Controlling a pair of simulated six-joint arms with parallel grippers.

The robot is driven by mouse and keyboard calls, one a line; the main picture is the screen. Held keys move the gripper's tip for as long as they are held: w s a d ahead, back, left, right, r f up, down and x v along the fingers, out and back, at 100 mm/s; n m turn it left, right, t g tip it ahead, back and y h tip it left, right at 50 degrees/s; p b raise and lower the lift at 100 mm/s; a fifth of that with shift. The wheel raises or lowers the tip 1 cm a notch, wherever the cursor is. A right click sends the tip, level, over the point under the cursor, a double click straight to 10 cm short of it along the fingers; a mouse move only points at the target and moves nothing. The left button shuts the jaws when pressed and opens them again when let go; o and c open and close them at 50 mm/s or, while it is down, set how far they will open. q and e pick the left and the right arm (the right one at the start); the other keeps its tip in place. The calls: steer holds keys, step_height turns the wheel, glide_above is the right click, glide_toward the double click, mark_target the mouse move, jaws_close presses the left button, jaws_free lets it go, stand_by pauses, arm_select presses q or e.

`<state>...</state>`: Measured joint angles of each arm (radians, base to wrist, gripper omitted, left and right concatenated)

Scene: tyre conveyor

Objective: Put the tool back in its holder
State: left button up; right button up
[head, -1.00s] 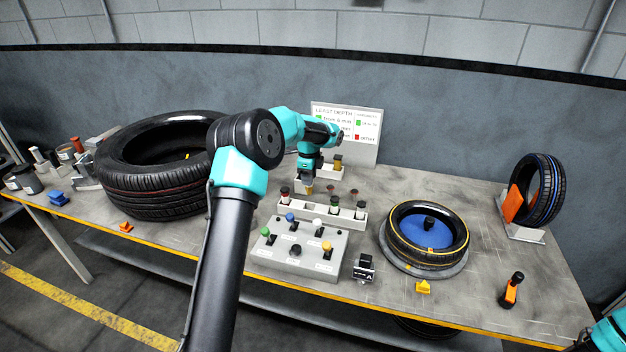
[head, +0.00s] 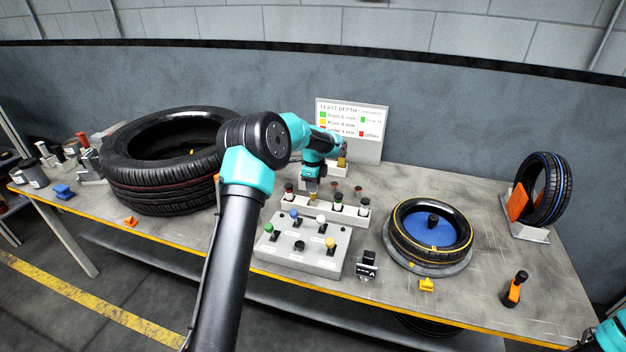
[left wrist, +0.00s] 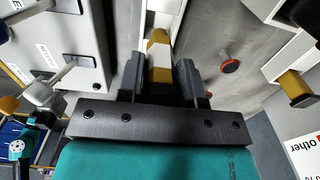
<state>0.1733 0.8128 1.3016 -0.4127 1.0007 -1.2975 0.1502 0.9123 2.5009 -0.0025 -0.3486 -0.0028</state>
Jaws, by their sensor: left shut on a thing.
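My left gripper (head: 312,183) is shut on a tool with an ochre-yellow grip (left wrist: 158,62). In the head view it is low over the grey-white tool rack (head: 345,214), at a gap between a red-topped tool (head: 289,190) and a green-topped tool (head: 338,201). In the left wrist view the tool runs up between the two dark fingers, with a pale part beyond the yellow. Its lower end is hidden, so I cannot tell whether it is in a slot. My right gripper is out of view; only part of its arm shows at the lower right.
A button and lever panel (head: 290,258) stands in front of the rack. A small block with a yellow-topped piece (head: 342,160) and a sign (head: 348,120) stand behind. A large tyre (head: 160,185) lies left; a yellow-ringed tyre (head: 405,247) on a turntable lies right.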

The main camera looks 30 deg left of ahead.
arm_select(q)
steer(key=shift+f, duration=2.1)
steer(key=o, duration=1.1)
steer(key=shift+r, duration=0.1)
step_height(320, 180, up, 17)
steer(key=shift+r, duration=0.1)
